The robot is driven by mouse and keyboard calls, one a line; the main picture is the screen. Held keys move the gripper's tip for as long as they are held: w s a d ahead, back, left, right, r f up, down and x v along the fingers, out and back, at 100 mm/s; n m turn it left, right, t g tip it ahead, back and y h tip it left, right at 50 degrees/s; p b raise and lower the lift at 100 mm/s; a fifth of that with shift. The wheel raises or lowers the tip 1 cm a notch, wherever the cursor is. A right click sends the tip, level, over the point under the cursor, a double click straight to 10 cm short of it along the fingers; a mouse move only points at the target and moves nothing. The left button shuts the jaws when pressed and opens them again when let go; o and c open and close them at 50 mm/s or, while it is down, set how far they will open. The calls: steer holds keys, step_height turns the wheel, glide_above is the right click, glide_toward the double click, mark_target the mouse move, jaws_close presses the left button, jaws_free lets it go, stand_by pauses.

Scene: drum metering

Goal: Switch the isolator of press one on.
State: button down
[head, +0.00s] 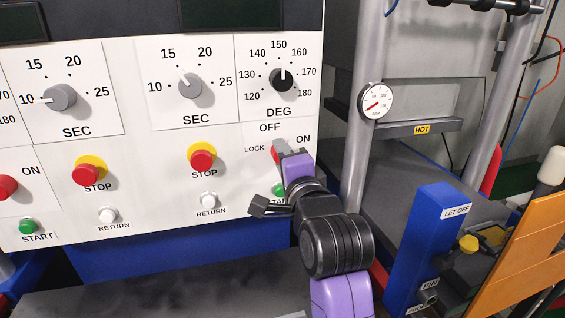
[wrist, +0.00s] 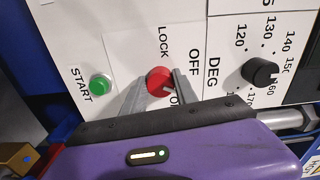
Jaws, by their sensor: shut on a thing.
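The isolator (wrist: 157,80) is a round red rotary switch on a white panel marked OFF, LOCK and ON. In the head view its red edge (head: 275,155) shows just left of my gripper's fingers. My gripper (wrist: 160,77) has its two grey fingers on either side of the isolator and is shut on it. In the head view my gripper (head: 279,149) reaches the panel from the lower right. The fingers hide part of the switch, so I cannot tell its exact pointing. No press number shows in these views.
A green START button (wrist: 100,87) sits near the isolator. A black DEG knob (head: 283,79) is above it. Red STOP buttons (head: 202,159) and white RETURN buttons (head: 208,200) are to the left. Another red switch (head: 7,187) is at the left edge. A blue LET OFF post (head: 430,240) stands right.

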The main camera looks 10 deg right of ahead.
steer(key=shift+m+b, duration=1.65)
steer(key=shift+m, duration=2.55)
steer(key=c, duration=1)
jaws_free()
steer(key=shift+o, duration=0.2)
steer(key=s+b, duration=0.1)
steer(key=s, duration=0.6)
steer(key=shift+s+d, duration=0.15)
steer(key=shift+s, duration=0.25)
